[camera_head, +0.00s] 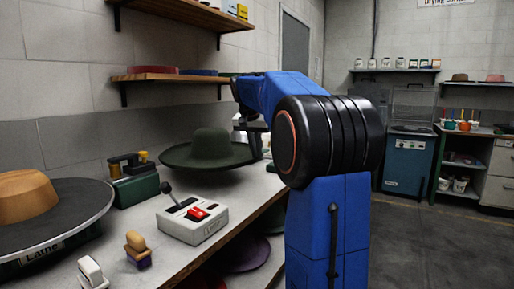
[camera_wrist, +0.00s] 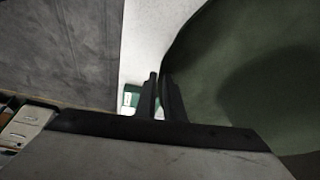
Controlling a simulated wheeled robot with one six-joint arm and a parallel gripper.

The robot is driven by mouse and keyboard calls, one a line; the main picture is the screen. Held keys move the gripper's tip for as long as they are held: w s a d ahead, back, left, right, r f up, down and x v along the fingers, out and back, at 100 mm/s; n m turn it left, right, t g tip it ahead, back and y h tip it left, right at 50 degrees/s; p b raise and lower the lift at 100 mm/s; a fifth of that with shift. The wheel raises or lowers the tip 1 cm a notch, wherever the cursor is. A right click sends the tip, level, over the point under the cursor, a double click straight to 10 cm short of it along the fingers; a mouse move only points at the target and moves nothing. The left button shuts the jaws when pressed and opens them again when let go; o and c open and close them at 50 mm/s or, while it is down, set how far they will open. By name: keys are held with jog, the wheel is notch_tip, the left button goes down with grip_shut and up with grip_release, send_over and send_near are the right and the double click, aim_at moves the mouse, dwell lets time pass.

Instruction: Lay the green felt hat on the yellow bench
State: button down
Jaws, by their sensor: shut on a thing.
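The green felt hat (camera_head: 211,146) is wide-brimmed with a round crown. In the head view it sits crown up over the far part of the grey-white bench, and I cannot tell whether its brim touches the top. My gripper (camera_head: 256,143) is at the right edge of its brim, partly hidden behind my own arm. In the wrist view the hat (camera_wrist: 245,70) fills the right side, and my gripper's fingers (camera_wrist: 161,97) are shut on the brim's edge. No yellow bench shows in either view.
The bench top (camera_head: 254,188) holds a white box with a red switch (camera_head: 193,218), a dark green device (camera_head: 134,186) and a lathe disc with a tan hat (camera_head: 27,196). Other hats lie on a shelf below. A blue cabinet (camera_head: 408,163) stands at the back; the floor at right is clear.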

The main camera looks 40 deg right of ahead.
jog(key=shift+f, duration=5)
jog(key=c, duration=1.8)
grip_release()
jog(key=v, duration=1.7)
jog(key=shift+r, duration=0.2)
jog(key=shift+s+a, duration=0.1)
jog(key=shift+a, duration=0.05)
